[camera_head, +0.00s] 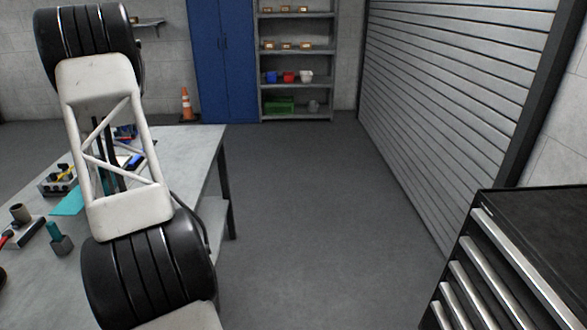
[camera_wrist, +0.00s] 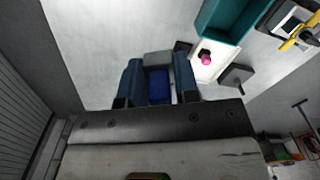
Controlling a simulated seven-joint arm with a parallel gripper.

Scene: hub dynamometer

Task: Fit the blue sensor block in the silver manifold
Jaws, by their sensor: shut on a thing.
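In the wrist view my gripper (camera_wrist: 158,88) is shut on the blue sensor block (camera_wrist: 158,84), which sits between its two dark blue fingers. A grey piece (camera_wrist: 157,59) shows just beyond the blue block; I cannot tell whether it is part of the block or a separate thing. A silver-grey box with dark knobs and a yellow part stands at the table's left in the head view (camera_head: 57,183) and at the upper right of the wrist view (camera_wrist: 297,30). I cannot tell whether it is the silver manifold. In the head view my arm largely hides the gripper.
The grey table (camera_head: 195,150) also bears a teal tray (camera_wrist: 222,28), a white piece with a pink knob (camera_wrist: 206,58) and a dark block with a teal top (camera_head: 60,241). A black tool cabinet (camera_head: 540,225) stands at right. Open floor lies between them.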

